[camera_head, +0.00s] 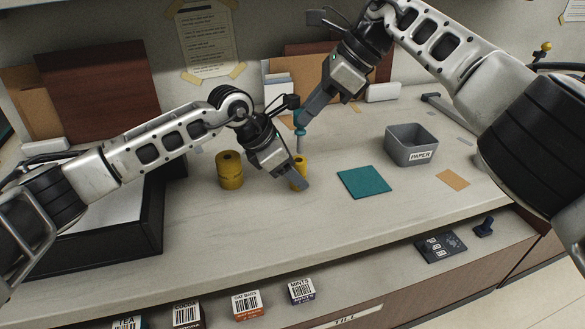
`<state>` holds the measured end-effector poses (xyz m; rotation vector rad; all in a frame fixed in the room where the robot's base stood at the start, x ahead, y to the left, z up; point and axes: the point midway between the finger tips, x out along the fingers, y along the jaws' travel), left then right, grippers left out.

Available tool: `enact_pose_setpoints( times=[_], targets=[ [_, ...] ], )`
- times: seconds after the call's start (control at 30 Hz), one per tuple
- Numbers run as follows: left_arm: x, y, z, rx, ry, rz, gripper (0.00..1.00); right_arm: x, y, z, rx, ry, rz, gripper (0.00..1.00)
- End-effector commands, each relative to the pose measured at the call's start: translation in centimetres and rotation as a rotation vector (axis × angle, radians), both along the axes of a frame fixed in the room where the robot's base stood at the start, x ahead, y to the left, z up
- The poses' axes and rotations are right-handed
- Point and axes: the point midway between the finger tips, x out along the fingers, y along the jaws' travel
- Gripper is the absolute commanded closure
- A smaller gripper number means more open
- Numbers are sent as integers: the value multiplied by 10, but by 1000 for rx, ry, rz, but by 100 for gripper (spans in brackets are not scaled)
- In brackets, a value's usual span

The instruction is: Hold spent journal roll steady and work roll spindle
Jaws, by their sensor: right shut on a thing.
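A small narrow yellow roll (302,162), which looks like the spent journal roll, stands on the counter. My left gripper (297,182) is at it, with a finger across its front; the other finger is hidden, so I cannot tell whether it grips the roll. The roll spindle, with a teal handle (299,119) and a grey shaft (300,143), is upright above the roll. Its lower end meets the roll's top; how far in it goes is unclear. My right gripper (309,108) is shut on the spindle's handle from above.
A wider yellow roll (230,170) stands left of my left gripper. A teal mat (364,181) lies to the right, before a grey bin marked PAPER (410,144). A black-sided tray (150,215) is at left. Small boxes (247,304) sit on the lower shelf.

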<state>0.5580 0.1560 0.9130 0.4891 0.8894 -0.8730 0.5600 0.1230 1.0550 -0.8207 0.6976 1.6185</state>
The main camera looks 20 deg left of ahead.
Motion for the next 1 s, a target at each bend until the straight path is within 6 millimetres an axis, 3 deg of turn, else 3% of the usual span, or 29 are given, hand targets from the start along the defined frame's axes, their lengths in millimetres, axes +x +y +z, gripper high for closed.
enact_pose_setpoints(
  times=[0.03,0.3,0.8,1.0],
  targets=[
    [-12,0,-25,31,56,-13,45,-5,13,19,44,-20,23,100],
    [-13,1,-21,29,53,-14,45,-5,13,19,44,-20,23,100],
    [-25,29,49,8,13,-6,45,-2,9,16,38,-14,14,100],
    [-27,35,64,3,3,-2,45,-2,8,15,34,-12,11,100]
  ],
)
